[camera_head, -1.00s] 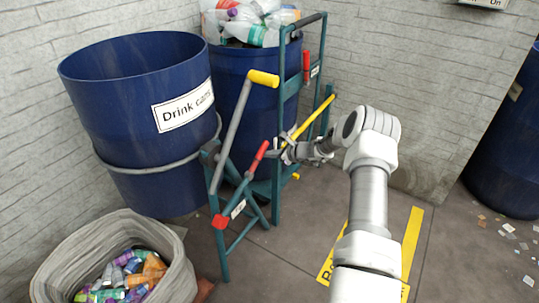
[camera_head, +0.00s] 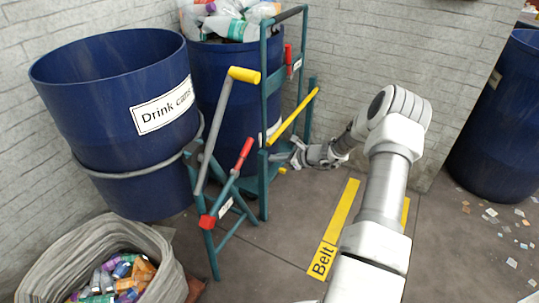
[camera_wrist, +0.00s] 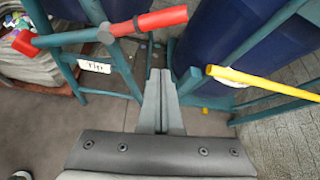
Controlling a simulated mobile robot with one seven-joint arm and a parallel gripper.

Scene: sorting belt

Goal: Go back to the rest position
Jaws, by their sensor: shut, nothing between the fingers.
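My gripper (camera_head: 283,156) is at the end of my outstretched arm, beside the teal frame with the yellow-handled levers. In the wrist view my gripper (camera_wrist: 163,85) has its two fingers together with nothing between them. The red-handled lever (camera_head: 243,155) stands left of my gripper, and its red grip (camera_wrist: 150,20) shows above and left of the fingers in the wrist view. A yellow rod (camera_head: 296,114) on the teal frame slants above my gripper and shows to the right of the fingers in the wrist view (camera_wrist: 255,81). I cannot tell whether the gripper touches the frame.
Another blue drum (camera_head: 205,75) heaped with bottles is behind the frame. Yellow "Belt" floor marking (camera_head: 322,260) lies on open floor. A third drum (camera_head: 505,120) stands far right.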

